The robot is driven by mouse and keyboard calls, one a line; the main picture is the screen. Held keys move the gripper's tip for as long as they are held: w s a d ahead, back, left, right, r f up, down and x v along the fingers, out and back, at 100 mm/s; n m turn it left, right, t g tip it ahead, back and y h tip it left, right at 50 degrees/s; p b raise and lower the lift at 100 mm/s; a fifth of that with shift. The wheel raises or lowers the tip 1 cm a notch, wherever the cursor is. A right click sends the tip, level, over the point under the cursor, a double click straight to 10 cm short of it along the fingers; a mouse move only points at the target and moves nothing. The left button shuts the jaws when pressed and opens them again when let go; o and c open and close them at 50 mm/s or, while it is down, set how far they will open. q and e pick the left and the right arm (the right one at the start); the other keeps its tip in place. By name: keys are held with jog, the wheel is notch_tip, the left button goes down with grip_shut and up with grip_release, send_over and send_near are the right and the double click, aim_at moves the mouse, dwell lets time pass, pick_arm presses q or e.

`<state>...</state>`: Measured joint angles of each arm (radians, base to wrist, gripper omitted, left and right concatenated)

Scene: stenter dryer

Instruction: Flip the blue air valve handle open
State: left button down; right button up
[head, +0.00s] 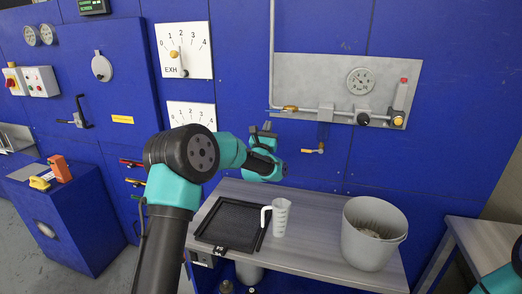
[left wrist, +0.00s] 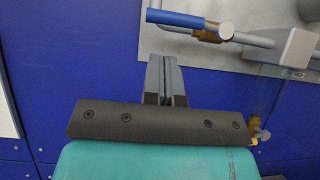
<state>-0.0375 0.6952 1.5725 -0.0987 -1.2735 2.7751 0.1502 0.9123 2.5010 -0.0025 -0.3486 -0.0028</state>
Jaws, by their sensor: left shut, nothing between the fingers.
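The blue air valve handle (left wrist: 175,18) shows in the left wrist view, sticking out to the left from the brass valve (left wrist: 212,32), roughly along the grey pipe. In the head view the brass valve (head: 290,108) sits at the left of the grey panel; its blue handle is hard to make out against the blue wall. My left gripper (head: 264,127) is shut and empty, a little below and left of the valve. In the left wrist view its fingers (left wrist: 166,75) point up, below the handle and apart from it. My right gripper is out of view.
The grey panel (head: 315,72) carries a gauge (head: 360,81) and a red-topped unit (head: 400,100). A small brass tap (head: 314,150) hangs below. The bench holds a black tray (head: 215,238), a white jug (head: 281,216) and a grey bucket (head: 373,250). Dial plates hang left.

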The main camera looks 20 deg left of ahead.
pick_arm(q)
jog(key=v, duration=1)
jog(key=shift+f, duration=0.45)
jog(key=shift+s, duration=0.1)
